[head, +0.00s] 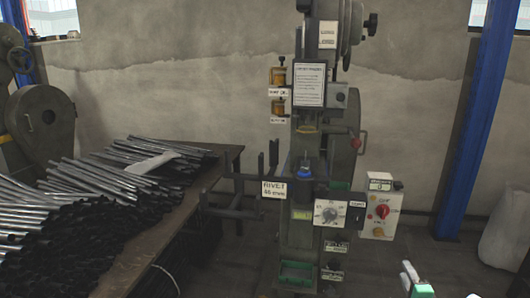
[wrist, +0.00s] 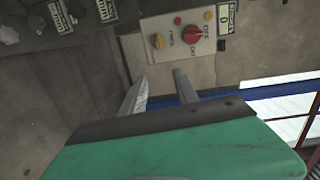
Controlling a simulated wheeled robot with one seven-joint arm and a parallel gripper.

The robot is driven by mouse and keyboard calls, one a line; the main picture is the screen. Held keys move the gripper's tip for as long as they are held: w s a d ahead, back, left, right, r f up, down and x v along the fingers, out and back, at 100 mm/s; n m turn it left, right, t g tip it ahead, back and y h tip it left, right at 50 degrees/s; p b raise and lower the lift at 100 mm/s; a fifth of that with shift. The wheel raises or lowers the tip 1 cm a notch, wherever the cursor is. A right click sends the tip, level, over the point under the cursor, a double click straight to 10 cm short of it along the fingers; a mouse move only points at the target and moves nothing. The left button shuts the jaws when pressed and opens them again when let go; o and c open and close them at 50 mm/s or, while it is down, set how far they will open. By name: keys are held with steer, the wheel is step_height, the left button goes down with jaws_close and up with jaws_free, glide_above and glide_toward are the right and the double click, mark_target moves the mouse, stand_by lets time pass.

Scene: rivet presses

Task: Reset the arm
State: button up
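My gripper shows large in the wrist view (wrist: 162,78), with a green body and two grey fingers. The fingers stand apart with nothing between them. In the head view, only a small part of my gripper (head: 424,286) shows at the bottom right edge, low in front of the press. The rest of the arm is out of view. The rivet press (head: 305,150) stands upright in the middle of the head view. Its control box (head: 381,205), with a red knob, is on its right side. The control box also shows beyond my fingers in the wrist view (wrist: 178,45).
A table (head: 150,245) at the left holds piles of dark metal rods (head: 75,205). A blue post (head: 487,120) and a whitish sack (head: 508,235) stand at the right. Bare floor lies between the press and the post. A concrete wall (head: 190,85) is behind.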

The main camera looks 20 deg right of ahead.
steer(key=w+a+r+n+g+y+p, duration=0.1)
steer(key=w+a+r+n+y+p, duration=0.3)
steer(key=a, duration=0.3)
steer(key=w+a+r+n+y+p, duration=0.1)
steer(key=w+a+r+n+y, duration=0.15)
steer(key=w+a+r, duration=0.3)
steer(key=w+a+r+n+g+y+p, duration=0.15)
steer(key=a+r+n+p, duration=0.25)
steer(key=a, duration=0.6)
steer(key=w+a+r+n+g+y+p, duration=0.1)
steer(key=a+r+n+g+p, duration=0.3)
steer(key=a, duration=0.5)
steer(key=s+a+r+n+g+p, duration=0.2)
steer(key=s+a+r+n+p, duration=0.3)
steer(key=a+r, duration=0.45)
steer(key=s+a+r+n+g+p, duration=0.1)
steer(key=s+a+r+g+p, duration=0.1)
steer(key=s, duration=0.6)
steer(key=s+a+r+n+g+h+p, duration=0.1)
steer(key=s+a+r+n+g+p, duration=0.1)
steer(key=s+a, duration=0.5)
steer(key=shift+s+r+p, duration=0.9)
steer(key=shift+s+p, duration=0.25)
steer(key=shift+s, duration=0.1)
steer(key=shift+n, duration=0.25)
